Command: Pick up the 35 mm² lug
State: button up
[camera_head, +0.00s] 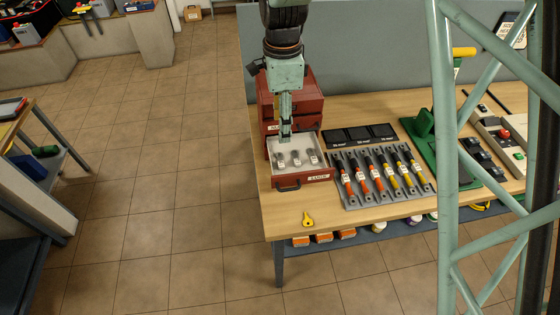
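Three small grey lugs with white tags lie in a row in an open drawer (274,175) labelled LUGS: a left lug (281,159), a middle lug (296,158) and a right lug (312,157). Their tags are too small to read, so I cannot tell which is the 35 mm² one. My gripper (286,137) points down over the back of the drawer, above and behind the left and middle lugs. It appears apart from them. I see it nearly edge-on, so its finger gap does not show.
The red cabinet (311,109) stands behind the drawer. Right of it are a black size-marked tray (358,135), a grey rack (352,201) of coloured-handled tools and a green press (447,160). A yellow tool (308,219) lies near the bench's front edge. Bare bench (285,215) lies in front.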

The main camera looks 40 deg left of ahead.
jog(key=shift+s+a+f, duration=0.2)
jog(key=shift+s, duration=0.05)
jog(key=shift+f, duration=0.15)
send_over(280, 160)
jog(key=shift+f, duration=4.15)
jog(key=shift+f+p, duration=0.35)
jog(key=shift+f, duration=2.25)
jog(key=shift+c, duration=0.9)
